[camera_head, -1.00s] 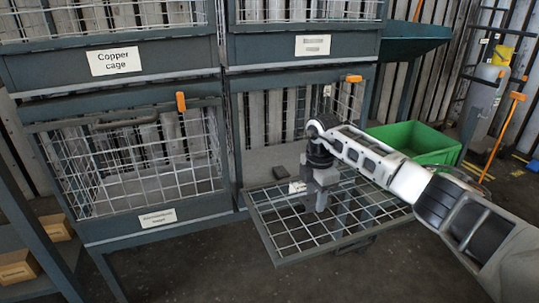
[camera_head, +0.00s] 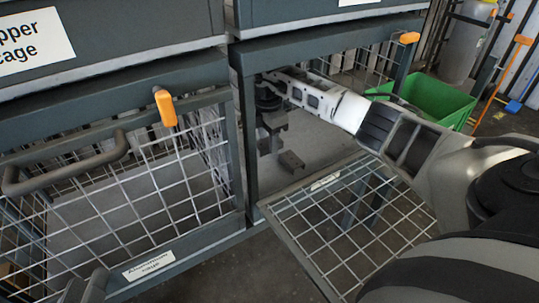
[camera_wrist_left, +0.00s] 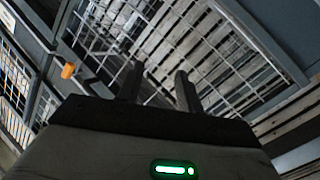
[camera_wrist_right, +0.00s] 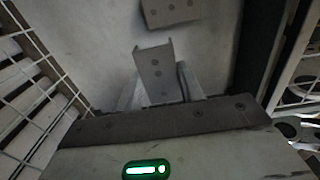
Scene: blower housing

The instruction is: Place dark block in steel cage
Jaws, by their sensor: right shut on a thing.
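A dark grey channel-shaped block (camera_wrist_right: 155,72) is between the fingers of my right gripper (camera_wrist_right: 160,92), which is shut on it. In the head view my right gripper (camera_head: 268,138) reaches inside the lower right cage (camera_head: 245,135), above its floor. A second dark block (camera_head: 290,162) lies on that floor, just right of the gripper; it also shows at the top of the right wrist view (camera_wrist_right: 170,12). This cage's mesh door (camera_head: 350,225) is folded down, and its label is unreadable. My left gripper (camera_wrist_left: 158,88) is open and empty, facing cage mesh.
The lower left cage (camera_head: 130,190), labelled aluminium, has its mesh front closed, with a handle (camera_head: 65,170) and an orange latch (camera_head: 165,107). The copper cage (camera_head: 100,45) is above it. A green bin (camera_head: 435,98) stands on the floor at right.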

